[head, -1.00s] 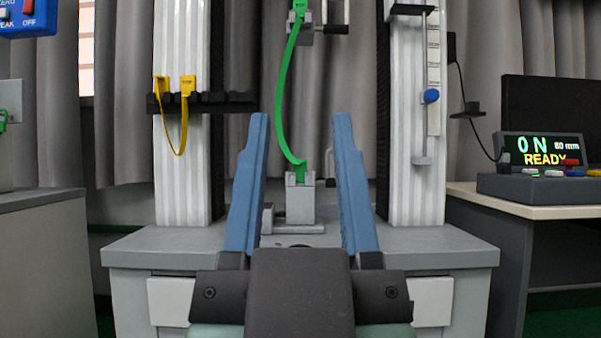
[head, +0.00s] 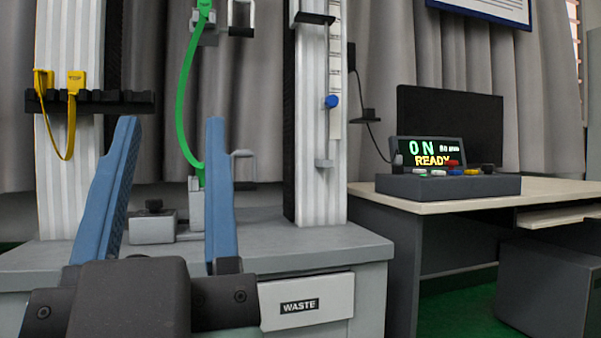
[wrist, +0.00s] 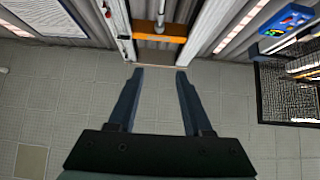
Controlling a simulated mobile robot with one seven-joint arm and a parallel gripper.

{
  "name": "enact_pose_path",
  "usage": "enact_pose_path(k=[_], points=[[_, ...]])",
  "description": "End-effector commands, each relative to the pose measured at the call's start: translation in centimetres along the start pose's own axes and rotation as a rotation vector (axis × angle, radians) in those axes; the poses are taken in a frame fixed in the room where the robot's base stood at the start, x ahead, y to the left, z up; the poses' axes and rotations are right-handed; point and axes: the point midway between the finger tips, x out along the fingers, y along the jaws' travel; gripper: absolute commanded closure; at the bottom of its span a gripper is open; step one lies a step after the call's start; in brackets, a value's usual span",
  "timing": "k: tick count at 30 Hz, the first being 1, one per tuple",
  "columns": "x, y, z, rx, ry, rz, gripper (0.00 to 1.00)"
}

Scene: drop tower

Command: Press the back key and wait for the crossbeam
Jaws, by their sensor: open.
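A dark control box (head: 400,187) with several small coloured keys on top sits on the desk at right in the head view. White, green, red, blue, yellow and dark keys show; which one is the back key cannot be told. The display (head: 431,152) behind them reads ON and READY. In the wrist view an orange bar (wrist: 160,31), perhaps the crossbeam, spans between the columns. My gripper (head: 171,120) is open and empty at left in the head view, in front of the drop tower and well away from the keys. It also shows in the wrist view (wrist: 160,71).
The tower's white columns (head: 320,130) stand on a grey base (head: 270,240) with a WASTE drawer (head: 306,302). A green strap (head: 184,105) hangs between them; yellow straps (head: 75,85) hang on a rack. The desk (head: 520,190) carries a dark monitor (head: 450,125).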

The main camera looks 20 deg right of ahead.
Motion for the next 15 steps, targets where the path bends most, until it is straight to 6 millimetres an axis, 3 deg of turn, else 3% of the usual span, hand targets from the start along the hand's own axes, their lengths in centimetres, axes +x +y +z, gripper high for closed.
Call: enact_pose_path(k=[2,10,15], points=[[0.0,0.0,0.0,0.0,0.0,0.0,0.52],[0.0,0.0,0.0,0.0,0.0,0.0,1.0],[0.0,0.0,0.0,0.0,0.0,0.0,1.0]])
